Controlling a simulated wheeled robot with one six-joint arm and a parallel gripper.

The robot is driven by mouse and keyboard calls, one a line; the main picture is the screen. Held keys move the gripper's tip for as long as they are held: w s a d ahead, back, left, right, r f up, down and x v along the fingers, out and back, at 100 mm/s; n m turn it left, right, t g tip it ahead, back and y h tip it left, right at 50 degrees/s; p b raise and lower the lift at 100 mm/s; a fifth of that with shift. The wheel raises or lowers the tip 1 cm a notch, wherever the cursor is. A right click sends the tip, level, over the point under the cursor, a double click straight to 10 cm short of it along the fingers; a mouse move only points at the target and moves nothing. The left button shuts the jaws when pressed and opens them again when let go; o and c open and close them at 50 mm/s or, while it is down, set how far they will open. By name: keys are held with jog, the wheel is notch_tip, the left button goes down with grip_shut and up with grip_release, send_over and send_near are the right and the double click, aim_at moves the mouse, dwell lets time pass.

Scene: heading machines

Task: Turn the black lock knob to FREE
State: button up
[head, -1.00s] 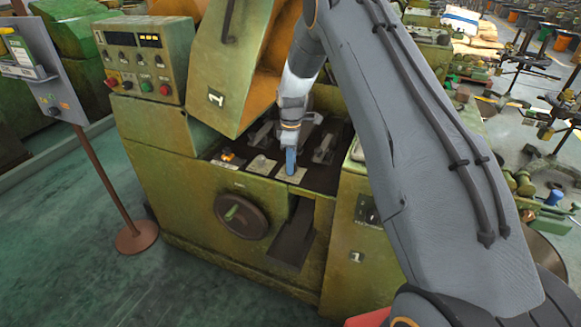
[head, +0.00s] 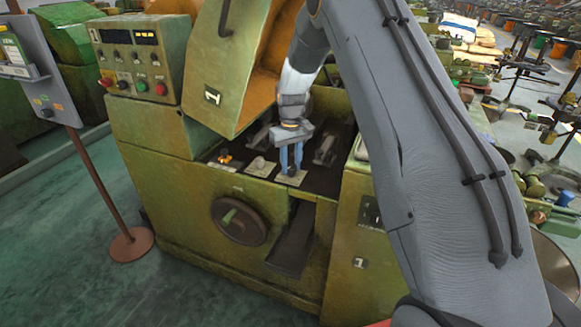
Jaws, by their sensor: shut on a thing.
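My gripper (head: 291,169) points down into the dark bed of the green machine, its two blue fingers side by side. The fingertips are at a small pale plate (head: 289,181) near the front edge of the bed. They are shut on the black lock knob there, which is mostly hidden between them. The knob's pointer and the FREE mark are too small to read.
Left of the gripper are another pale plate (head: 260,167) and a small orange-lit part (head: 225,157). A raised green cover (head: 232,80) stands close behind. A round handwheel (head: 239,221) and a chute (head: 292,245) are on the front face. A control box (head: 138,60) is at upper left.

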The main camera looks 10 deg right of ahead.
aim_at(291, 166)
jog(key=m+b, duration=0.1)
jog(key=m, duration=0.5)
jog(key=shift+w, duration=0.1)
jog(key=m+b, duration=0.1)
jog(key=m, duration=0.5)
jog(key=shift+r+m, duration=0.1)
jog(key=shift+m, duration=0.2)
dwell(0.3)
jog(key=o, duration=1)
jog(key=shift+o, duration=0.2)
notch_tip(291, 166, up, 8)
jog(key=shift+f+b, duration=0.15)
jog(key=shift+b, duration=0.75)
